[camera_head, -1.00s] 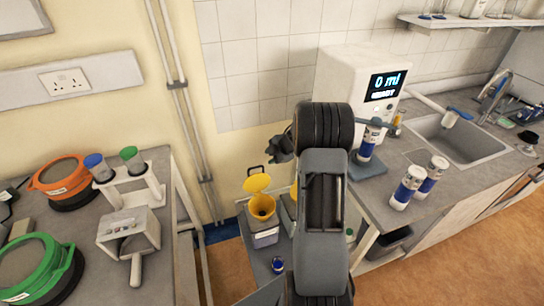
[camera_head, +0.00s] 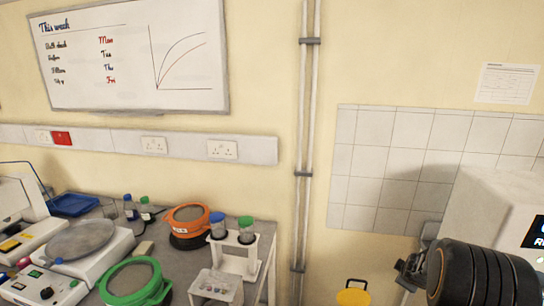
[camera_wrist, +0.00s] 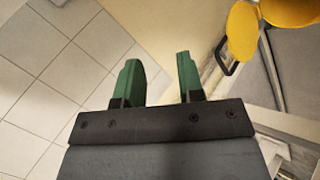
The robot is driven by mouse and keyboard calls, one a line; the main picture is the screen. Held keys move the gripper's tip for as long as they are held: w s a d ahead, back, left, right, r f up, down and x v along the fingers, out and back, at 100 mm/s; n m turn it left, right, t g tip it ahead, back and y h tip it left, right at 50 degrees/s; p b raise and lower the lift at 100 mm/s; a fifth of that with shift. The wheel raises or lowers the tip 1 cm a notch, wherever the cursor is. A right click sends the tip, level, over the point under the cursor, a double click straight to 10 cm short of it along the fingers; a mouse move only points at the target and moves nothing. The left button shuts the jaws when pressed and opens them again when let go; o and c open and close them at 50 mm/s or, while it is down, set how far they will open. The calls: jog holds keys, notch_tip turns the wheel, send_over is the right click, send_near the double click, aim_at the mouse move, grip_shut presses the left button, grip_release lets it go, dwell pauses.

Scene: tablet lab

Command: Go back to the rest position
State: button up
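My gripper (camera_wrist: 158,82) shows in the wrist view with its two green fingers apart and nothing between them. Tiled surface and a pale edge lie beyond the fingertips. In the head view, part of my arm and gripper shows at the lower right, and the fingers are not clear there. A yellow lidded container (camera_head: 354,295) is cut off at the bottom edge of the head view, left of my arm. Its yellow lid (camera_wrist: 243,32) also shows at the top right of the wrist view, apart from my fingers.
A bench at left holds an orange-ringed device (camera_head: 188,226), a green-ringed device (camera_head: 135,283), a white rack (camera_head: 241,262) with blue- and green-capped tubes, and a balance (camera_head: 85,250). A white dispenser (camera_head: 490,208) stands at right, close to my arm. A whiteboard (camera_head: 130,55) hangs above.

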jog(key=s+a+r+m+g+y+b, duration=0.1)
jog(key=s+a+r+m, duration=0.3)
jog(key=s+a, duration=0.7)
jog(key=s+a+r+m+g+y+b, duration=0.1)
jog(key=s+a+r, duration=0.7)
jog(key=a, duration=0.8)
jog(key=shift+s+a+m+g+y+b, duration=0.25)
jog(key=shift+s+m+y+b, duration=0.25)
jog(key=shift+s+m+y, duration=0.95)
jog(key=shift+s+m+h, duration=0.35)
jog(key=shift+s+h, duration=0.1)
jog(key=shift+s, duration=0.05)
